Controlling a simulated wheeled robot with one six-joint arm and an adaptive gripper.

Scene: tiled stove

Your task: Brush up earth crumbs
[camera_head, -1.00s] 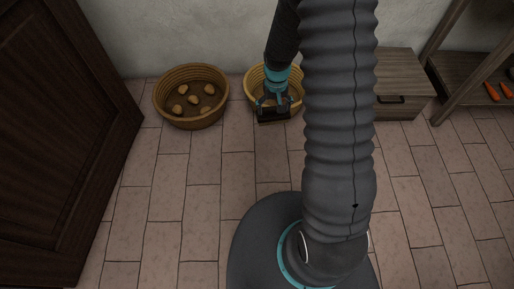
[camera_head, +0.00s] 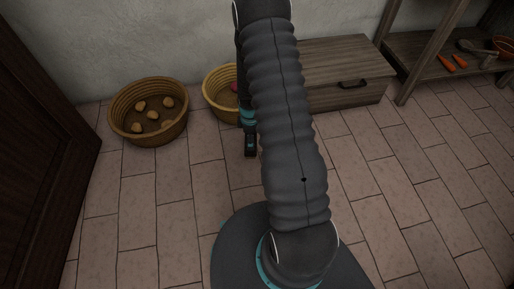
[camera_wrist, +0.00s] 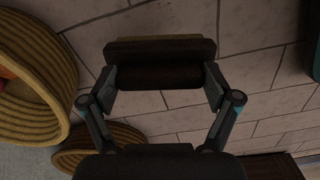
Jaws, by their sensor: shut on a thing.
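My gripper (camera_wrist: 160,78) is shut on a dark brown block-shaped thing (camera_wrist: 160,50), which looks like a brush with a paler strip along its far edge. The wrist view shows it held crosswise between the two fingers, over the floor tiles. In the head view, my gripper (camera_head: 249,140) is partly hidden behind my arm, just in front of the lighter basket. I cannot make out any earth crumbs on the floor (camera_head: 150,215) in either view; my arm and base hide part of it.
A wicker basket (camera_head: 119,128) with several potatoes stands by the wall. A lighter basket (camera_head: 212,104) beside it holds something reddish. A wooden chest (camera_head: 345,65) and a low shelf (camera_head: 420,62) with carrots (camera_head: 459,61) stand right. A dark door (camera_head: 40,120) is at left. Front-right floor is clear.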

